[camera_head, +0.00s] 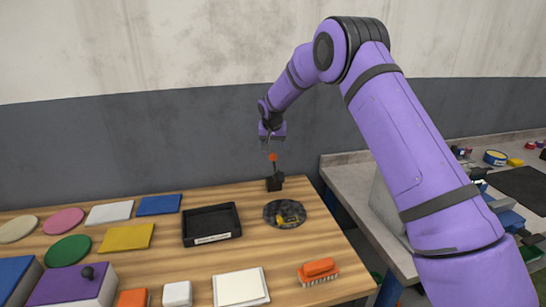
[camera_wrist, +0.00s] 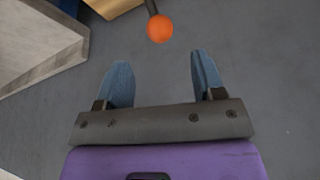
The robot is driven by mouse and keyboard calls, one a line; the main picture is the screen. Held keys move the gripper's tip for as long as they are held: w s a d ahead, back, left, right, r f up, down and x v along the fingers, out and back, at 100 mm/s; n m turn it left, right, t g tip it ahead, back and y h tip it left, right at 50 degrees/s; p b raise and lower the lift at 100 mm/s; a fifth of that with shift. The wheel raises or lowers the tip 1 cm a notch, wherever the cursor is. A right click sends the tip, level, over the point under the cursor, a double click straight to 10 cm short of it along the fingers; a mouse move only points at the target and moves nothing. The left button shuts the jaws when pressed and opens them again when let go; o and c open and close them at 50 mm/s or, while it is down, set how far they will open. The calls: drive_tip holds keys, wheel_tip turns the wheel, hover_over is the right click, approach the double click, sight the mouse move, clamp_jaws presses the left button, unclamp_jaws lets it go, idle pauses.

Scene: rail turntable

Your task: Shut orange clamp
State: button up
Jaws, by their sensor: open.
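The orange clamp is a dark upright lever with an orange ball knob (camera_head: 273,157) on top, rising from a black base block (camera_head: 275,183) at the back right of the wooden table. In the wrist view the orange knob (camera_wrist: 160,28) is beyond my fingertips, near the middle between them in width. My gripper (camera_head: 271,150) is just above the knob in the head view. In the wrist view its two blue-grey fingers (camera_wrist: 158,72) are wide apart with nothing between them. The lever's lower part is cut off at the top of the wrist view.
A dark round turntable (camera_head: 287,221) with a yellow piece (camera_head: 289,219) lies in front of the clamp. A black tray (camera_head: 212,239) is to the left. An orange brush (camera_head: 318,268) lies nearer the front. A grey wall stands behind; a grey bench (camera_head: 345,175) is to the right.

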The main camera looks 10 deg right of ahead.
sight(273, 154)
drive_tip(key=x, duration=0.7)
drive_tip(key=shift+w+f, duration=0.15)
drive_tip(key=shift+f, duration=0.2)
clamp_jaws()
